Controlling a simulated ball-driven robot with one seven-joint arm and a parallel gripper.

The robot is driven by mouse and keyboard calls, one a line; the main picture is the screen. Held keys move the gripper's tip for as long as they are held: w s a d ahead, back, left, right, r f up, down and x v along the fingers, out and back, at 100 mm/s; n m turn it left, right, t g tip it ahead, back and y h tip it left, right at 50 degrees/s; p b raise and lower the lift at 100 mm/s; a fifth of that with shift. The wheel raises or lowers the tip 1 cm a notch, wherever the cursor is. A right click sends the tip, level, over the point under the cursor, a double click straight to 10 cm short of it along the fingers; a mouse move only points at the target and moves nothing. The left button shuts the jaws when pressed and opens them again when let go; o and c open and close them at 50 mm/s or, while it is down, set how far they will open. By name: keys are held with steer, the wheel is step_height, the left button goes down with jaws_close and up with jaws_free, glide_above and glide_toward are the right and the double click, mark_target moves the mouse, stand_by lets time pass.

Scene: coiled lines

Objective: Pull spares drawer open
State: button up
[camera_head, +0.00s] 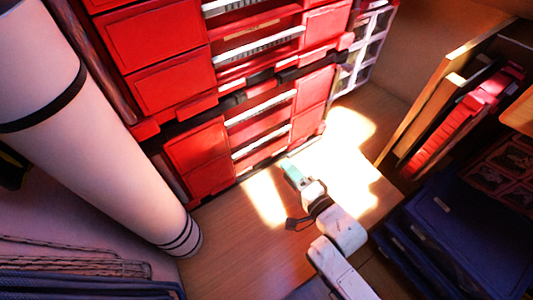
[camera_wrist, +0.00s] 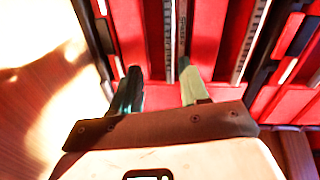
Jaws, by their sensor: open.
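A red drawer cabinet (camera_head: 188,152) stands on the wooden surface, with red drawer fronts and several pale slatted strips in its middle column. I cannot tell which drawer is the spares drawer, as no label is readable. My gripper (camera_head: 292,172) is in front of the cabinet's lower middle drawers, near the wooden surface. In the wrist view my gripper (camera_wrist: 160,78) is open, its two pale green fingers apart and pointing at the red drawer fronts (camera_wrist: 215,30). Nothing shows between the fingers. Whether the fingertips touch a drawer is unclear.
A white cylinder with black bands (camera_head: 100,130) stands left of the cabinet. Dark blue bins (camera_head: 470,225) and a wooden shelf with red items (camera_head: 440,130) are at the right. The sunlit wooden surface (camera_head: 262,195) is clear around my gripper.

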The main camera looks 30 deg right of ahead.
mark_target(263, 142)
steer(key=shift+m+t, duration=0.7)
steer(key=w, duration=0.3)
steer(key=w+b, duration=0.1)
steer(key=w, duration=0.6)
steer(key=shift+w+a+r+b, duration=0.1)
steer(key=shift+w+a+b, duration=0.15)
steer(key=shift+w+b, duration=0.15)
steer(key=shift+r, duration=0.1)
jaws_close()
